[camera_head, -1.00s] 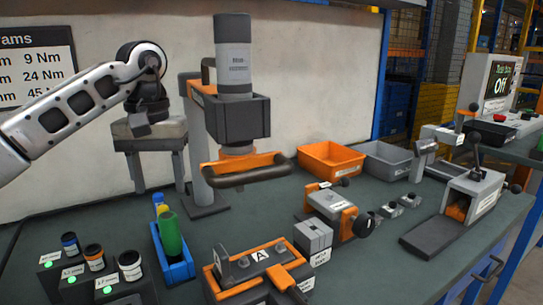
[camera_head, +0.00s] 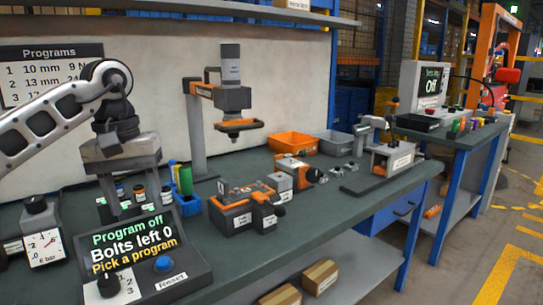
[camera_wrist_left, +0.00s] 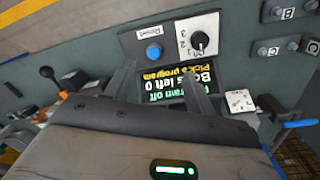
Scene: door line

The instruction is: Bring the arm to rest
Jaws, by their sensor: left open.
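My left arm (camera_head: 45,122) comes in from the left in the head view. In the left wrist view the open fingers of the gripper (camera_wrist_left: 160,88) frame the panel (camera_wrist_left: 172,50), which looks upside down there. The panel screen reads "Program off, Bolts left 0, Pick a program". My right gripper is not in view.
A pressure gauge (camera_head: 46,247) stands left of the panel. The bench holds an orange clamp fixture (camera_head: 240,208), a tall screwdriver press (camera_head: 232,100), a blue tray with a green cylinder (camera_head: 186,181), and orange (camera_head: 293,142) and grey bins (camera_head: 333,142). Free floor lies at right.

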